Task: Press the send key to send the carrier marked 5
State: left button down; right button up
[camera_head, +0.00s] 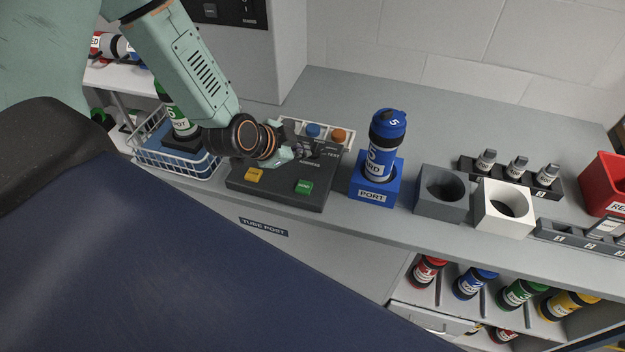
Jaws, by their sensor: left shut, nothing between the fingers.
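The keys' small lettering is too small to read surely. My left gripper (285,156) is shut and empty over the back of the box, behind the two keys. It hides part of the panel. My right gripper is not in view.
A wire basket (150,160) is on the left. Grey (440,208) and white (490,220) holders stand right of the blue one. Several carriers lie on shelves below the counter.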

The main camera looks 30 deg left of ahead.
pick_arm(q)
jog(key=f+b, duration=0.1)
jog(key=b, duration=0.1)
jog(key=s+f+m+b, duration=0.1)
jog(key=f, duration=0.1)
jog(key=shift+m+b, duration=0.3)
jog(key=shift+b, duration=0.1)
jog(key=b, duration=0.4)
send_over(303, 187)
notch_tip(303, 187, down, 4)
jog(key=shift+s+f, duration=0.1)
jog(key=shift+s+a+f+b, duration=0.1)
jog(key=shift+s+f+b, duration=0.2)
jog(key=shift+f+b, duration=0.4)
jog(key=shift+w+f, duration=0.1)
jog(key=shift+w, duration=0.25)
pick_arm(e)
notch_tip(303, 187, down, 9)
